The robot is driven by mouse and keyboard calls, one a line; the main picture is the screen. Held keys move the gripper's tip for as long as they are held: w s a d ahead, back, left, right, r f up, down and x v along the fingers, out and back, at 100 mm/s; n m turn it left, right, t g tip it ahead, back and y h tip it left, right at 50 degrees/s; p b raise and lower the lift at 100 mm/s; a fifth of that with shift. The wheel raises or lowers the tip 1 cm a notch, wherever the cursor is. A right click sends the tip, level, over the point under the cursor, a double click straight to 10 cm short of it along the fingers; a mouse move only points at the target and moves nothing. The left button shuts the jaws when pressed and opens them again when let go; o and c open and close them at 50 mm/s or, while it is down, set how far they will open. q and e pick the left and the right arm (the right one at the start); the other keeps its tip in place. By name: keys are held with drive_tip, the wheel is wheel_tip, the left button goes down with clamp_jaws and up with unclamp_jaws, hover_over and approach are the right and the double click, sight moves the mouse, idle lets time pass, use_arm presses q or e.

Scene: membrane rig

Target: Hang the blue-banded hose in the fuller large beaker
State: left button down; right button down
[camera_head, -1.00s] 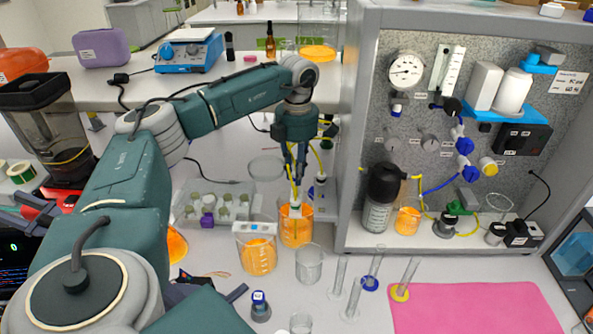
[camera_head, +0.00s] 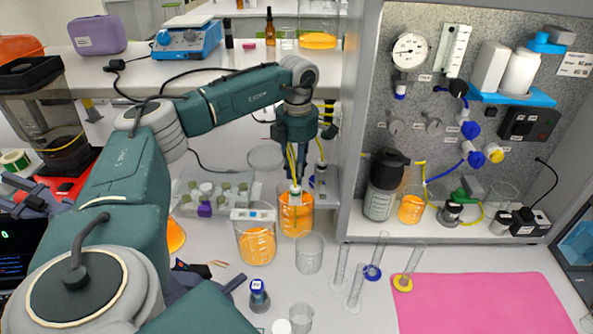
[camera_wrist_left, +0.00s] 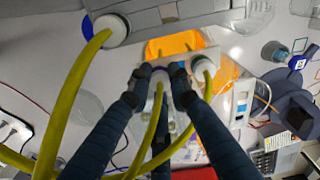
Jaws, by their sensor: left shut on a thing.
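My left gripper (camera_head: 296,180) points down over the back large beaker (camera_head: 296,222), which holds orange liquid to a higher level than the front large beaker (camera_head: 257,247). In the left wrist view my left gripper (camera_wrist_left: 168,74) is shut on a yellow-green hose (camera_wrist_left: 153,118). The colour of any band on this hose is hidden by the fingers. A second hose end with a white collar (camera_wrist_left: 205,68) is right beside the fingers. Another hose with a white cap and a blue ring (camera_wrist_left: 88,26) is at the upper left. My right gripper cannot be made out clearly.
A rack of small vials (camera_head: 215,190) is left of the beakers. An empty small beaker (camera_head: 309,254), several thin cylinders (camera_head: 357,288) and a blue-capped vial (camera_head: 259,294) stand in front. The rig's side wall (camera_head: 350,150) is close on the right. A pink mat (camera_head: 480,305) lies clear.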

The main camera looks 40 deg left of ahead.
use_arm(q)
drive_tip(key=shift+f, duration=0.2)
idle(0.6)
drive_tip(key=c, duration=1.5)
unclamp_jaws()
wheel_tip(320, 180, up, 12)
drive_tip(key=shift+d+f, duration=0.1)
drive_tip(key=shift+d, duration=0.05)
